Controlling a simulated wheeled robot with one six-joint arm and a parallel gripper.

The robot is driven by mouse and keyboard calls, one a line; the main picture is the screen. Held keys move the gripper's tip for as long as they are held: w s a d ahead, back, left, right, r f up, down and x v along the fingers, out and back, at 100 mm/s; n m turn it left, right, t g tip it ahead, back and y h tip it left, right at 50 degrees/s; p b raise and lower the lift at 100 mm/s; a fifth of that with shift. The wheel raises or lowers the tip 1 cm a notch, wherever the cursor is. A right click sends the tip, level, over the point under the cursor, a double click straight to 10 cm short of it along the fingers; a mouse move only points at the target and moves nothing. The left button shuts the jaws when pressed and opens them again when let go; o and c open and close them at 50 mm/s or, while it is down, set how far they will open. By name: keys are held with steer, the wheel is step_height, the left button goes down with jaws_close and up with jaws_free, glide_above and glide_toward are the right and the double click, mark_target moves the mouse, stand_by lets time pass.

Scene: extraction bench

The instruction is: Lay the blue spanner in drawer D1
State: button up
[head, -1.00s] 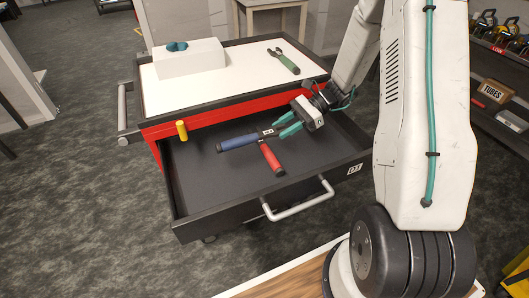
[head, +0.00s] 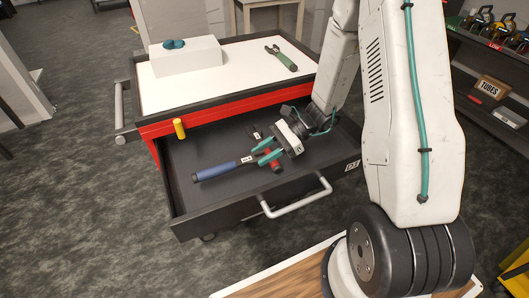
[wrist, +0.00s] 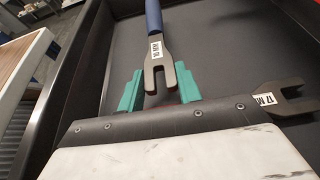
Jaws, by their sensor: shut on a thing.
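The blue spanner (head: 215,171) has a blue handle and dark open-ended head. It is in or just above the open black drawer D1 (head: 185,208), handle pointing left; I cannot tell whether it touches the floor. My gripper (head: 261,154) has teal fingers and is shut on the spanner's head end. In the wrist view the blue spanner (wrist: 157,50) lies between the fingers (wrist: 158,90), handle pointing away. A red-handled spanner (head: 274,167) lies in the drawer, partly hidden behind my gripper; its labelled head shows in the wrist view (wrist: 285,95).
A green spanner (head: 282,60) and a white block (head: 185,62) with a teal item on it are on the cart's white top. A yellow cylinder (head: 179,128) stands at the drawer's back left. The drawer's left floor is clear. Its handle (head: 297,203) sticks out in front.

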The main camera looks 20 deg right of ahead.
steer(key=shift+f, duration=0.1)
steer(key=shift+f, duration=0.5)
steer(key=o, duration=1.1)
steer(key=shift+r, duration=0.1)
